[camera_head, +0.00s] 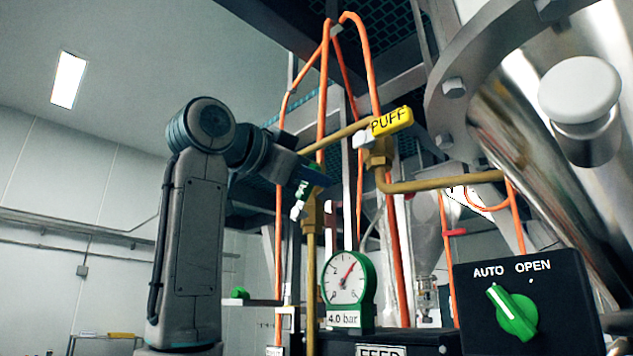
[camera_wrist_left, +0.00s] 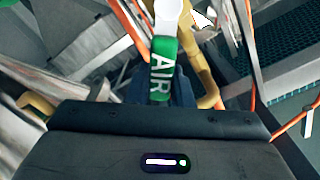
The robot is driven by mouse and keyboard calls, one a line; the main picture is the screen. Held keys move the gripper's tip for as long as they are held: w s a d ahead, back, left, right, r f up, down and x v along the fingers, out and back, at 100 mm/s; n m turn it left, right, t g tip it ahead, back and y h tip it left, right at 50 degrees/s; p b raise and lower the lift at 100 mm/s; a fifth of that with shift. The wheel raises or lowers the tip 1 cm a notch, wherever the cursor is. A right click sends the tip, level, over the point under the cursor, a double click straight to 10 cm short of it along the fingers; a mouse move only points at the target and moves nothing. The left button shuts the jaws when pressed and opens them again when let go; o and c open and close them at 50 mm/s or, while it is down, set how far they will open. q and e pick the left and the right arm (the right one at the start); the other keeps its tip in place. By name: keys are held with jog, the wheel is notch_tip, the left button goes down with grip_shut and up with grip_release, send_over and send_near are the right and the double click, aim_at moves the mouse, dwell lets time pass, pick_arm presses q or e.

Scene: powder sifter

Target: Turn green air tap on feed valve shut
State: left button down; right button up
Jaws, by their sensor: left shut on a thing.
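The green air tap (camera_head: 302,190) is a lever marked AIR with a white hub end, on a brass fitting (camera_head: 311,215) left of the gauge. In the head view the lever stands steep, slightly tilted, partly hidden by my gripper. My left gripper (camera_head: 312,176) is shut on the lever. In the left wrist view the green lever (camera_wrist_left: 161,72) sits between the dark fingers of my left gripper (camera_wrist_left: 161,88), with its white hub (camera_wrist_left: 165,15) beyond them. My right gripper is not in view.
A yellow PUFF lever (camera_head: 392,121) lies to the right, with a brass pipe and orange hoses close by. A gauge (camera_head: 345,282) marked 4.0 bar stands below. A black box (camera_head: 525,300) with a green AUTO/OPEN knob is at lower right, under a steel hopper (camera_head: 540,130).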

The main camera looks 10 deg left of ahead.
pick_arm(q)
jog(key=shift+s+d+f+m+b, duration=0.35)
jog(key=shift+f+m+b, duration=0.2)
jog(key=shift+m, duration=0.45)
jog(key=shift+s+d+f+m+b, duration=0.2)
jog(key=shift+f+m+b, duration=0.55)
jog(key=shift+m, duration=0.6)
jog(key=shift+s+d+f+m+b, duration=0.1)
jog(key=shift+d+f+m+b, duration=0.2)
jog(key=shift+f+m+b, duration=0.7)
jog(key=shift+s+d+f+m+b, duration=0.1)
jog(key=shift+d+f+m+b, duration=0.3)
jog(key=shift+m, duration=1.25)
jog(key=shift+a+m, duration=0.15)
jog(key=shift+m, duration=0.15)
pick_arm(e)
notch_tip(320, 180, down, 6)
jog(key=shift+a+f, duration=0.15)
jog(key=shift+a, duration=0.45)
pick_arm(q)
jog(key=c, duration=1.3)
grip_release()
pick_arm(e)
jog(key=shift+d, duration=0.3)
